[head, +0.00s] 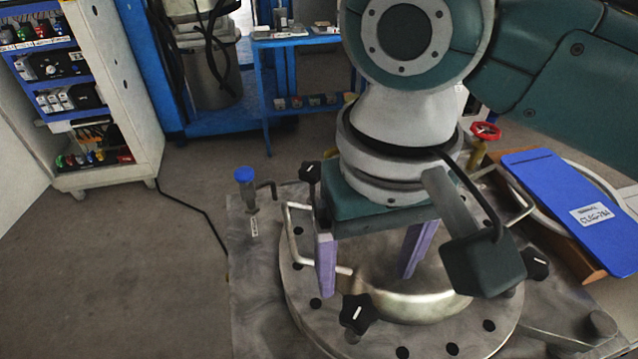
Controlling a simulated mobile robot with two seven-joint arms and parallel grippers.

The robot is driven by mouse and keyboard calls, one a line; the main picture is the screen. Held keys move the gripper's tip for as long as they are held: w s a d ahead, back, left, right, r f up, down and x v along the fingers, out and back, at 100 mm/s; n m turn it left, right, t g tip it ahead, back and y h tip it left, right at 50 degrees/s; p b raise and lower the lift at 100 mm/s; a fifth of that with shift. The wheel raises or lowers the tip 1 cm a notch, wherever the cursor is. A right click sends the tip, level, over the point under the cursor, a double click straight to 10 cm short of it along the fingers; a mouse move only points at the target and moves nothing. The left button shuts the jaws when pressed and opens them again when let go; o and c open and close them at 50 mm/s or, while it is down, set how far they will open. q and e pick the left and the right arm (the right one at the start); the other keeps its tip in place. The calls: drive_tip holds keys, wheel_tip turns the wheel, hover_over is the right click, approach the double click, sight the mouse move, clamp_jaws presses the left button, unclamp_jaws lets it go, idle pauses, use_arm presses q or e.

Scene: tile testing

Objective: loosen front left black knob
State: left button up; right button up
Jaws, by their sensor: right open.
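The front left black knob (358,314) is star-shaped with a white mark on top. It sits near the front rim of the round metal lid (421,338). Another black knob (311,173) is at the back left, and a third black knob (536,264) is at the right. My right gripper (366,285) points down over the lid with its two purple fingers wide apart. Its left finger ends just up and left of the front left knob in the picture, and nothing is between the fingers. My left gripper is not in view.
A bent metal handle (293,246) stands at the lid's left. A blue-capped valve (245,176) is on the metal base plate (258,315). A red valve wheel (485,131) and a blue clipboard (560,190) are at the right. Shelves (75,95) stand at the far left.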

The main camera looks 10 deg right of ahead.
sight(360, 309)
wheel_tip(360, 309, down, 8)
drive_tip(key=shift+f+b, duration=0.15)
drive_tip(key=shift+b, duration=0.7)
drive_tip(key=shift+c, duration=0.2)
drive_tip(key=c, duration=0.5)
clamp_jaws()
